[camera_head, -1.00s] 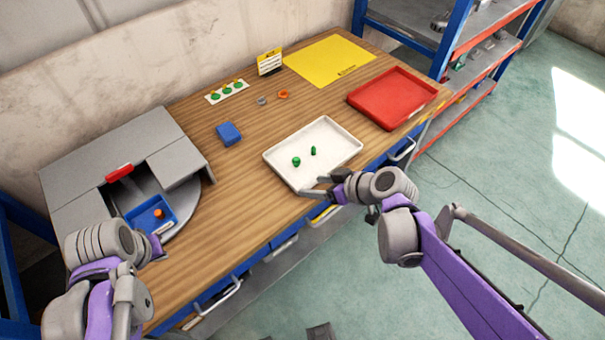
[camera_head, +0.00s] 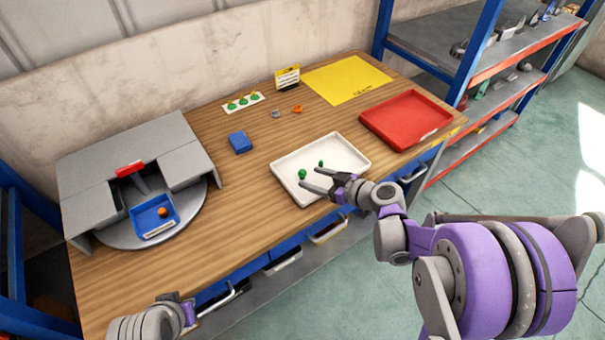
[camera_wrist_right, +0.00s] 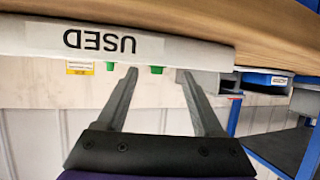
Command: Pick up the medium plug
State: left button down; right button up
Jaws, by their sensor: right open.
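Two green plugs lie in the white tray (camera_head: 342,153), the nearer plug (camera_head: 302,174) looking larger than the farther plug (camera_head: 321,163). I cannot tell which is the medium one. My right gripper (camera_head: 311,178) is open and empty over the tray's front part, close to the plugs. In the right wrist view, the open fingers (camera_wrist_right: 158,73) point at the tray's wall labelled USED (camera_wrist_right: 100,40), seen upside down. A green plug (camera_wrist_right: 155,70) shows between the fingertips and another green plug (camera_wrist_right: 110,66) shows beside them. My left gripper (camera_head: 187,312) is at the bottom edge, its fingers unclear.
A red tray (camera_head: 432,139) is to the right, a yellow mat (camera_head: 345,80) behind. A blue box (camera_head: 240,142), a card with green parts (camera_head: 243,103) and small grey and orange rings (camera_head: 297,109) lie behind the tray. A grey station with a blue bin (camera_head: 150,222) stands left.

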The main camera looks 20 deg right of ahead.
aim_at(305, 174)
jog(key=x, duration=0.4)
jog(key=shift+w+d, duration=0.1)
jog(key=shift+d, duration=0.1)
grip_shut()
